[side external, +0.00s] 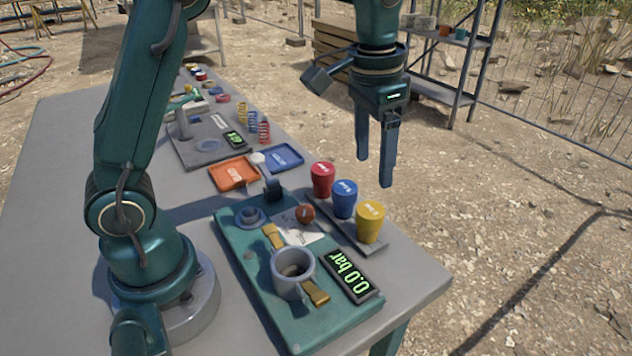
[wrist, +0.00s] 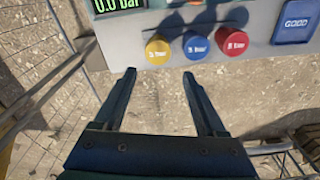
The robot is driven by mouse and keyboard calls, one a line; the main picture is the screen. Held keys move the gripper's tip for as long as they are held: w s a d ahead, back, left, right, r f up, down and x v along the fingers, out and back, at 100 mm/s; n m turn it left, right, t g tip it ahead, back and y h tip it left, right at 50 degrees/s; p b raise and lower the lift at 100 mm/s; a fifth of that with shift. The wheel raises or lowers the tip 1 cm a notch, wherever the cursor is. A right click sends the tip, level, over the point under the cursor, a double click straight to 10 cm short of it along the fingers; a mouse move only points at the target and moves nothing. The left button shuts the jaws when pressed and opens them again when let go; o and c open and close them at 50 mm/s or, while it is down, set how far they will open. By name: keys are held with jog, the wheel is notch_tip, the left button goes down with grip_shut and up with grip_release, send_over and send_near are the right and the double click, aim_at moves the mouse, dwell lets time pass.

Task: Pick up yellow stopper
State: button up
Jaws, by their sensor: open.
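The yellow stopper (side external: 369,222) stands upright at the near end of a row of three stoppers on a grey strip at the table's right edge. The blue stopper (side external: 344,199) and the red stopper (side external: 322,180) stand behind it. In the wrist view the yellow stopper (wrist: 158,50) is at the left of the row, ahead of the fingertips. My gripper (side external: 375,172) is open and empty, pointing down. In the wrist view its two fingers (wrist: 159,73) are spread over bare ground, just off the table edge, apart from all stoppers.
An orange tray (side external: 234,173) and a blue tray (side external: 284,157) lie behind. Right of the table is open ground; a shelf rack (side external: 450,80) stands at the back.

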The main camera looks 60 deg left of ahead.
aim_at(371, 209)
jog(key=f, duration=0.2)
jog(key=f+g, duration=0.1)
jog(key=f, duration=0.1)
jog(key=shift+w+d, duration=0.2)
jog(key=shift+w, duration=0.05)
jog(key=shift+f, duration=2.5)
grip_shut()
jog(key=shift+r, duration=0.15)
